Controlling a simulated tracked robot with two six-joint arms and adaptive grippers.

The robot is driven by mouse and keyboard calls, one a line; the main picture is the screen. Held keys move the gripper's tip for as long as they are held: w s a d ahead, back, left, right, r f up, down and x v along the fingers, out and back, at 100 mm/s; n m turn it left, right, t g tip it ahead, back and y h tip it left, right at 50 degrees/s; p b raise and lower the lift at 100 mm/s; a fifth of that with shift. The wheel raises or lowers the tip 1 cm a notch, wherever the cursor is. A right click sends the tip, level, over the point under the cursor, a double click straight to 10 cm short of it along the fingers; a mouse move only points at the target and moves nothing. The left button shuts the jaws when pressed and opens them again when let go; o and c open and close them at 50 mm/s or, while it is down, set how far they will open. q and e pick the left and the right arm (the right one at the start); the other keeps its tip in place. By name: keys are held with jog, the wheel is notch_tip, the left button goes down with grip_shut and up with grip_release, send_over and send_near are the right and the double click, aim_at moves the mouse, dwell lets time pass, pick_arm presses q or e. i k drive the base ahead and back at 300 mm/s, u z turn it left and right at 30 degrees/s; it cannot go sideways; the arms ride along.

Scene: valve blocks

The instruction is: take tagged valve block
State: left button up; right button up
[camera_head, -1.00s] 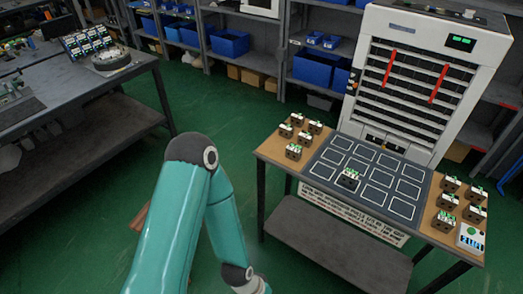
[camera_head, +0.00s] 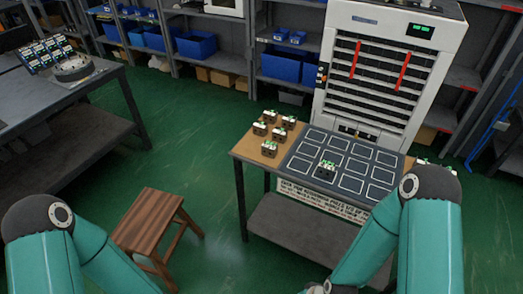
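Several dark valve blocks with white and green tops (camera_head: 269,148) stand on the wooden left strip of the work table. One valve block (camera_head: 326,170) stands on the dark mat with outlined squares (camera_head: 340,143). More blocks (camera_head: 422,162) peek out at the right end, mostly hidden behind my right arm. Tags are too small to make out on any block. My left arm is at the lower left and my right arm at the lower right, in front of the table. Both grippers are out of the picture.
A white rack cabinet (camera_head: 437,40) with two red vertical strips stands behind the table. A wooden stool (camera_head: 150,222) stands on the green floor between my arms. A grey bench (camera_head: 70,97) is at the left. Shelves with blue bins (camera_head: 203,43) line the back.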

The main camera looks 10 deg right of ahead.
aim_at(269, 149)
jog(key=i, duration=1)
